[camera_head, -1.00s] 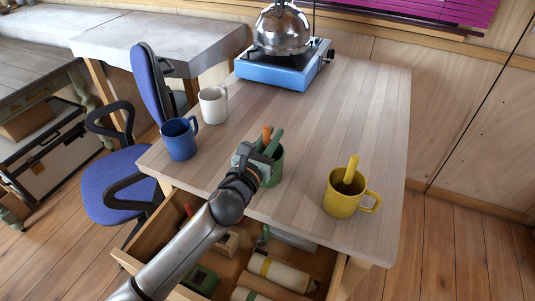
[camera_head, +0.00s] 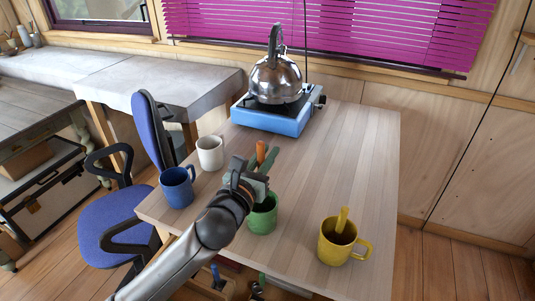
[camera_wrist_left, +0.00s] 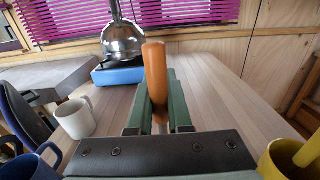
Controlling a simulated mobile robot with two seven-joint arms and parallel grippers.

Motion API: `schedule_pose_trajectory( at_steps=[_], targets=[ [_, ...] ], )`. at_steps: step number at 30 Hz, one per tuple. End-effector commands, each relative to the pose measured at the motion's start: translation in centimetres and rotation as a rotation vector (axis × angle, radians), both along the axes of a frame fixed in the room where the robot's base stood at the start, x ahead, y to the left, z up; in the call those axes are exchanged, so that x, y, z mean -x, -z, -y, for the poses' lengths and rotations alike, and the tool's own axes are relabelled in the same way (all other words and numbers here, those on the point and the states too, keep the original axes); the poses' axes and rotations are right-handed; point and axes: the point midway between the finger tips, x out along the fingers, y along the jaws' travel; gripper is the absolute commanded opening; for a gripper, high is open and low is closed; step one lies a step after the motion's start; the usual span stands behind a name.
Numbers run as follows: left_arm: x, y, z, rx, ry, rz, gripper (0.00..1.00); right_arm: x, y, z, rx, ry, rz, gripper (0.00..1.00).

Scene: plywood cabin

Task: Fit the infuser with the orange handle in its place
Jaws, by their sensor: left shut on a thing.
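My left gripper (camera_head: 259,167) is shut on the infuser, whose orange handle (camera_head: 261,149) stands up between the fingers. In the left wrist view the orange handle (camera_wrist_left: 155,72) rises nearly upright between two green finger pads. The infuser's lower end is hidden by my gripper. A green mug (camera_head: 263,217) stands near the table's front edge, just below the gripper in the head view. Its far rim is partly covered, so I cannot tell whether the infuser tip is above it or inside. My right gripper is not in view.
A blue mug (camera_head: 176,189) and a white mug (camera_head: 209,154) stand to the left. A yellow mug (camera_head: 338,248) with a yellow handle (camera_head: 342,219) in it stands right. A kettle (camera_head: 277,80) sits on a blue stove (camera_head: 270,118) behind. The table's right half (camera_head: 345,150) is mostly clear.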

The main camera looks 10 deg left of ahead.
Motion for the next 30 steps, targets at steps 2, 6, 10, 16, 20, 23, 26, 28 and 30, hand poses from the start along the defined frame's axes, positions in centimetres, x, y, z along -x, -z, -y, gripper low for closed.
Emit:
schedule_pose_trajectory(
  at_steps=[2,6,10,16,20,23,26,28,30],
  targets=[
    [0.0,0.6,0.0,0.002,-0.001,-0.002,0.00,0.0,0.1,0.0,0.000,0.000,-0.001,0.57],
    [0.0,1.7,0.0,0.001,-0.002,-0.003,0.00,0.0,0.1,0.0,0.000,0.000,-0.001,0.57],
    [0.0,3.1,0.0,0.001,0.000,-0.001,0.00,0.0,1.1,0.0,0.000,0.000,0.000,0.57],
    [0.0,4.6,0.0,0.000,-0.001,0.000,0.00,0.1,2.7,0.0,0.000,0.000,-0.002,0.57],
    [0.0,5.4,0.0,0.001,-0.001,0.000,0.00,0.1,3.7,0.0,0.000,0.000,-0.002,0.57],
    [0.0,6.1,0.0,0.001,0.000,0.000,0.00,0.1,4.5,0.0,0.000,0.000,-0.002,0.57],
    [0.0,6.7,0.0,-0.001,0.000,-0.002,0.00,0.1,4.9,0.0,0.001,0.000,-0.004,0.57],
    [0.0,7.2,0.0,-0.002,-0.001,-0.001,0.00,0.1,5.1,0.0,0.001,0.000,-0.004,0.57],
    [0.0,7.7,0.0,-0.002,0.000,-0.001,0.00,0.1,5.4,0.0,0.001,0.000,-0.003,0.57]
  ],
)
